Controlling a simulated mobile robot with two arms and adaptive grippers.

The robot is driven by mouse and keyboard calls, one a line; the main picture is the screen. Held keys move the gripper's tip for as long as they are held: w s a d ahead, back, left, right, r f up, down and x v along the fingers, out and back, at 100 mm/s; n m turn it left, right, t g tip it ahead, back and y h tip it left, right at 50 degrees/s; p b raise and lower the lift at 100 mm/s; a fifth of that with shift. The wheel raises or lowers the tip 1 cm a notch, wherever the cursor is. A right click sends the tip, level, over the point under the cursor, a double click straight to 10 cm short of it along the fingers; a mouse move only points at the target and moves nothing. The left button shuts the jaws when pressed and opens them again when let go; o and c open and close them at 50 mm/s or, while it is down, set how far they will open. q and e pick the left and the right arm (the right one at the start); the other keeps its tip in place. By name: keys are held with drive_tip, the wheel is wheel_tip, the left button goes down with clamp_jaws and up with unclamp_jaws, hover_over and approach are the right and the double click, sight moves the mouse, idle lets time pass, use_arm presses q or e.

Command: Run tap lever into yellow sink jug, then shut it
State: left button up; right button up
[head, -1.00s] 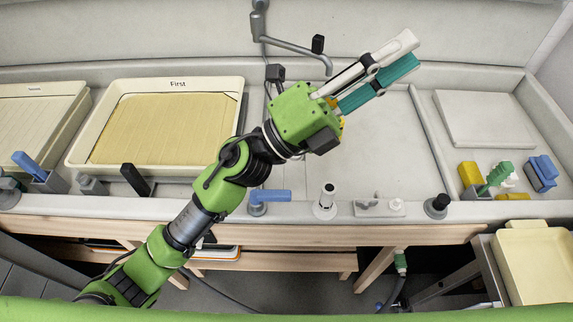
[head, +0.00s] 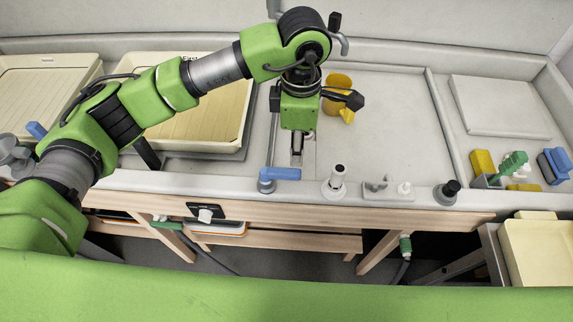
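The yellow jug (head: 337,82) stands in the sink (head: 385,120), just right of my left gripper and partly hidden by it. A blue lever (head: 282,174) sits on a grey fitting at the sink's front rim. A grey tap spout (head: 344,44) with a black handle (head: 334,21) shows at the back, partly hidden by my arm. My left gripper (head: 297,158) points down, its fingertips just above and right of the blue lever in the picture. I cannot see contact with the lever or the gap between the fingers. My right gripper is out of view.
A cream tray (head: 130,68) lies left of the sink. A white post (head: 337,180), a small grey fitting (head: 380,188) and a black knob (head: 447,192) line the front rim. A flat pale board (head: 500,106) lies at right. The sink's right half is clear.

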sight(296, 172)
use_arm(q)
wheel_tip(296, 172, down, 2)
drive_tip(key=shift+f+b, duration=0.1)
drive_tip(key=shift+b, duration=0.25)
drive_tip(key=shift+d+f+b, duration=0.1)
drive_tip(key=shift+f+b, duration=0.7)
drive_tip(key=shift+f, duration=1.95)
drive_tip(key=shift+f+b, duration=0.55)
drive_tip(key=shift+b, duration=0.3)
